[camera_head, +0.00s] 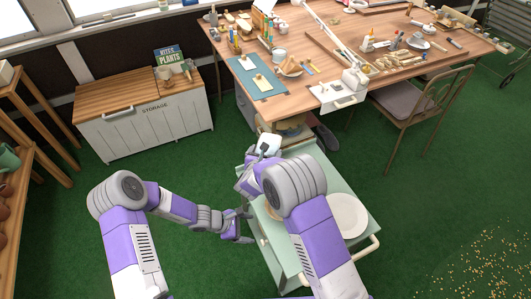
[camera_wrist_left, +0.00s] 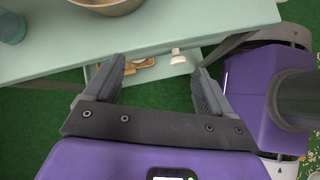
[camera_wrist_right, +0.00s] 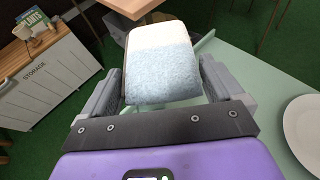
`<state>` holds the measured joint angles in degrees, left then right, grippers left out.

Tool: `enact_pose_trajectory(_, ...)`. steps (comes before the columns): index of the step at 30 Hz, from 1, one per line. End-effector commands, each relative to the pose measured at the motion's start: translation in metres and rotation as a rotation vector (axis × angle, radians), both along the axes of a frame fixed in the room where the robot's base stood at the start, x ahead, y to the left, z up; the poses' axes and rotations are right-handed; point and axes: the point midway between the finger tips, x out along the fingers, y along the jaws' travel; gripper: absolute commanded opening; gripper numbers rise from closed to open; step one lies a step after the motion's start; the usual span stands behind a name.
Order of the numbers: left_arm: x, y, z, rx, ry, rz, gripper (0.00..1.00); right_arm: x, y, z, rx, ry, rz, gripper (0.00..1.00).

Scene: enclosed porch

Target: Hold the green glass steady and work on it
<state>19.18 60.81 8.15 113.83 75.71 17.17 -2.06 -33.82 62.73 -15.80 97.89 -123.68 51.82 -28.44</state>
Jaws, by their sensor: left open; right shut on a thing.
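The green glass (camera_wrist_left: 12,27) stands on the pale green cart top (camera_wrist_left: 190,25) at the upper left of the left wrist view. I cannot make it out in the head view, where my right arm covers part of the cart. My left gripper (camera_head: 247,227) is open and empty beside the cart's left edge. In the left wrist view its fingers (camera_wrist_left: 160,70) point at the cart's side, apart from the glass. My right gripper (camera_head: 265,150) is shut on a white and light blue sponge-like block (camera_wrist_right: 162,72), held above the far part of the cart.
A tan bowl (camera_wrist_left: 107,4) and a white plate (camera_head: 348,216) are on the cart. Small wooden items (camera_wrist_left: 140,65) lie on its lower shelf. A cluttered wooden table (camera_head: 300,88) stands behind, with a chair (camera_head: 412,108) at right and a white storage chest (camera_head: 145,125) at left.

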Motion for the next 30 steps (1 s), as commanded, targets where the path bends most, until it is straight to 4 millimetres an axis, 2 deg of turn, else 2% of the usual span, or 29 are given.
enact_pose_trajectory(1,0.020,-0.002,0.006,-0.052,0.004,0.085,0.84,0.000,0.000,0.000,0.000,0.000,0.000,0.64)
enact_pose_trajectory(6,0.088,0.000,0.032,-0.231,-0.003,0.364,0.84,0.000,0.000,0.000,0.000,-0.001,0.000,0.64)
enact_pose_trajectory(9,0.122,0.008,0.047,-0.322,-0.018,0.500,0.84,0.000,0.000,0.000,0.000,0.000,0.000,0.64)
enact_pose_trajectory(12,0.147,0.017,0.058,-0.390,-0.036,0.601,0.84,0.000,0.000,0.000,0.000,-0.001,0.000,0.64)
enact_pose_trajectory(15,0.162,0.024,0.066,-0.434,-0.049,0.665,0.84,0.000,0.000,0.000,0.000,0.000,0.000,0.64)
enact_pose_trajectory(20,0.173,0.026,0.069,-0.460,-0.057,0.702,0.84,0.000,0.000,0.000,0.000,0.000,0.000,0.64)
enact_pose_trajectory(30,0.201,-0.002,0.053,-0.460,-0.056,0.700,0.84,0.000,0.000,0.000,0.000,0.000,0.000,0.64)
